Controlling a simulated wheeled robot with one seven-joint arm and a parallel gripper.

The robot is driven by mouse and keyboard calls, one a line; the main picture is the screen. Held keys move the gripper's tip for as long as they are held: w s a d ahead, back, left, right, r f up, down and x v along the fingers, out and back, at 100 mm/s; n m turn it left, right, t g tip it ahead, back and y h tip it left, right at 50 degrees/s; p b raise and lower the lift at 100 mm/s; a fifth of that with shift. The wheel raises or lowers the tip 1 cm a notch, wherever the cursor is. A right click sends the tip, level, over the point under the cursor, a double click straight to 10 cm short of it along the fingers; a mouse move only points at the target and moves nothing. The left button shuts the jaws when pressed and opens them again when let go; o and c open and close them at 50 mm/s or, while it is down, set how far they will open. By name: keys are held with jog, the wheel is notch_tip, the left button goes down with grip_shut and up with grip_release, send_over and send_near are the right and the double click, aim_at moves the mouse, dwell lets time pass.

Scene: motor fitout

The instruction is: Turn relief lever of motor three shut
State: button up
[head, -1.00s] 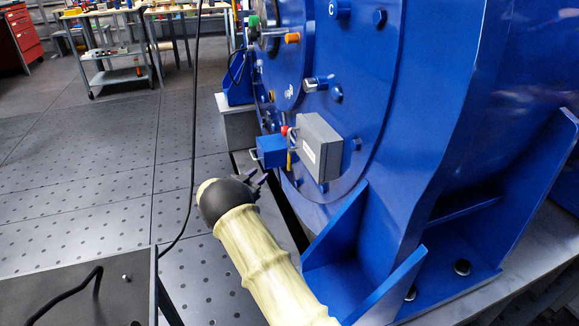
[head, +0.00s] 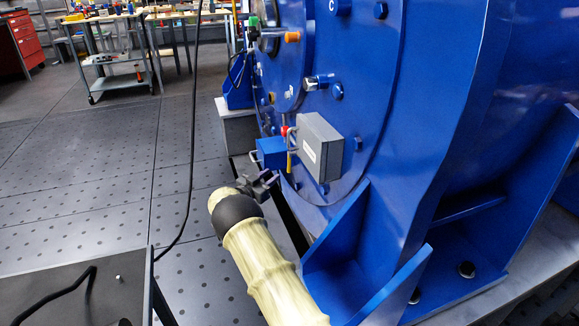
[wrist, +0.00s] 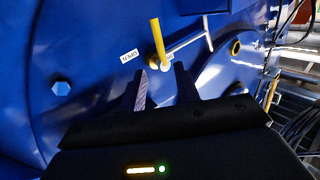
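A blue motor housing (head: 365,110) fills the right of the head view. On its face a thin yellow lever (head: 289,162) shows beside a grey box. In the wrist view a yellow lever (wrist: 157,40) stands nearly upright on a pale pivot, with a small white label (wrist: 130,55) to its left, too small to read surely. A silver rod (wrist: 188,45) runs rightward from near the pivot. My gripper (head: 266,182) is just below the blue box. In the wrist view its two fingers (wrist: 161,78) are apart and empty, pointing toward the pivot. Contact with the lever is not visible.
A grey box (head: 320,147), a small blue box (head: 270,152) and a red knob (head: 285,131) crowd the lever. A blue bracket (head: 350,245) rises right of my arm. A dark cable (head: 193,130) hangs at left. A dark-topped table (head: 75,300) stands front left.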

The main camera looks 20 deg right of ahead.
aim_at(289, 162)
jog(key=shift+b+x, duration=2.45)
jog(key=shift+x, duration=3.4)
grip_shut()
